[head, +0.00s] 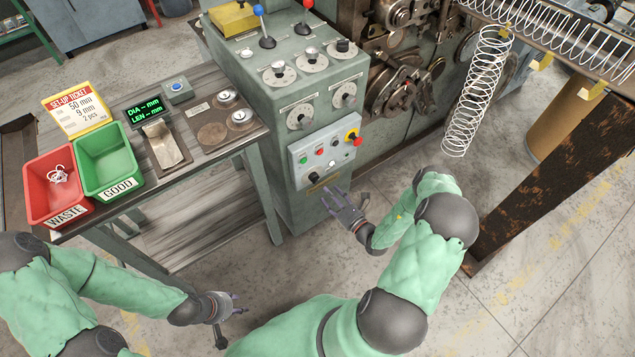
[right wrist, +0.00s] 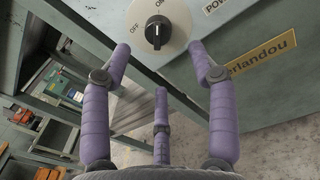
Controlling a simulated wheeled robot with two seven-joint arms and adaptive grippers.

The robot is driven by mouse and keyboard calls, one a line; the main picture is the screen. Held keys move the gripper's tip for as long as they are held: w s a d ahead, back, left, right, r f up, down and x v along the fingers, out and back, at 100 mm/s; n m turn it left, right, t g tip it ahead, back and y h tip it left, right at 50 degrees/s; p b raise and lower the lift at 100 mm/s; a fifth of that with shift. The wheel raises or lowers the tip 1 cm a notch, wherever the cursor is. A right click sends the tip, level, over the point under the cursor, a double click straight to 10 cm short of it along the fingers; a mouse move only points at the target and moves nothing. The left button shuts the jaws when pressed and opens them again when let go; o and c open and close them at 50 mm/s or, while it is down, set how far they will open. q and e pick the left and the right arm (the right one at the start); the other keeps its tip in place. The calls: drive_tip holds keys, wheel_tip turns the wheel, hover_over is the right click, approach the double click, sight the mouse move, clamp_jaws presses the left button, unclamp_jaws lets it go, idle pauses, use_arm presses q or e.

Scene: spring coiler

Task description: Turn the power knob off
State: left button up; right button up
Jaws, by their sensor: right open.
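The black power knob (right wrist: 157,31) sits on a round pale dial with OFF at its left and ON above. Its grip stands roughly upright in the right wrist view, towards the ON label. In the head view the knob (head: 314,177) is at the lower left of the grey control panel (head: 345,140). My right gripper (head: 334,198) is open just below and right of it, its purple fingers (right wrist: 160,62) spread either side of the dial, apart from the knob. My left gripper (head: 240,303) is open and empty, low over the floor, far from the panel.
A side table holds a red waste bin (head: 33,200), a green bin (head: 84,168) and a display (head: 145,110). A wire spring (head: 475,95) hangs at right near a rusty beam (head: 550,190).

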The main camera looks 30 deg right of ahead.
sight(315, 178)
drive_tip(key=w, duration=0.2)
drive_tip(key=w+b, duration=0.1)
drive_tip(key=w, duration=0.2)
drive_tip(key=w+a, duration=0.1)
drive_tip(key=w, duration=0.1)
drive_tip(key=shift+w+b, duration=0.3)
drive_tip(key=shift+b, duration=0.1)
drive_tip(key=shift+s+a, duration=0.1)
drive_tip(key=c, duration=1.1)
